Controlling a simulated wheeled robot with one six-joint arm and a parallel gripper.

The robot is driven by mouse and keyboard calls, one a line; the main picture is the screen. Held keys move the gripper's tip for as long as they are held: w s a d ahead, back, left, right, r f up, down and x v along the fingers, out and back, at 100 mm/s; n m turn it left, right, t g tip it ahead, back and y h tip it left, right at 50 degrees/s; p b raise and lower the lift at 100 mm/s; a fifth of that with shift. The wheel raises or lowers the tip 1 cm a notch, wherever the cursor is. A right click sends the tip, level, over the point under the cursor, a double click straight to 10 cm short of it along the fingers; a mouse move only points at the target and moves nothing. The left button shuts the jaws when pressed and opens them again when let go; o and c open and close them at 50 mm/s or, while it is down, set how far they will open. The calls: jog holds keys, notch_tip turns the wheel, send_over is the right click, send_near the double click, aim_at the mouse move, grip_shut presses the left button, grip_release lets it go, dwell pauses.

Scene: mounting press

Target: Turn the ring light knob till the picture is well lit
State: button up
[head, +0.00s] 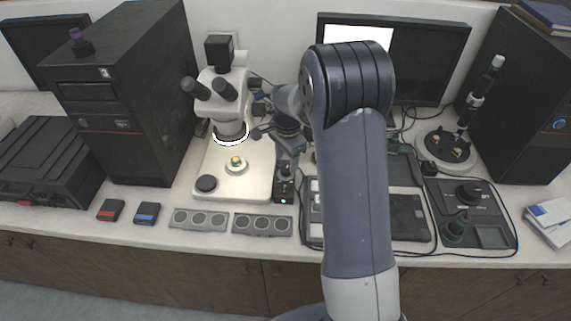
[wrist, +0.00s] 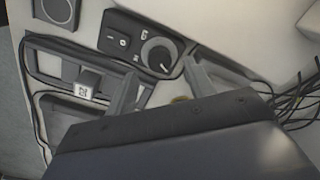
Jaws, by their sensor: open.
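The ring light control box (head: 283,191) is a small dark box just right of the microscope base, with a green light at its lower end. Its round black knob (wrist: 158,55) with a white pointer line shows clearly in the wrist view, beside a switch. My gripper (head: 287,152) is open above the box; in the wrist view its two fingers (wrist: 158,72) are spread, with the knob just beyond and between their tips. I cannot tell whether they touch it. The ring light (head: 230,139) glows white under the microscope head (head: 222,90). The monitor (head: 431,65) shows a bright white patch, partly hidden by my arm.
A small sample (head: 236,162) sits on the microscope base. Grey trays with round wells (head: 262,224) lie in front. A dark flat case (head: 405,215) and a joystick panel (head: 468,212) stand right. Cables run behind the box.

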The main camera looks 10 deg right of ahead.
aim_at(286, 168)
jog(key=shift+f, duration=1.75)
jog(key=c, duration=1)
jog(key=shift+n, duration=0.4)
jog(key=n+b, duration=0.2)
jog(key=n, duration=0.2)
jog(key=shift+w+n, duration=0.1)
jog(key=shift+n, duration=0.2)
jog(key=n+b, duration=0.1)
jog(key=n, duration=0.5)
jog(key=shift+n, duration=0.3)
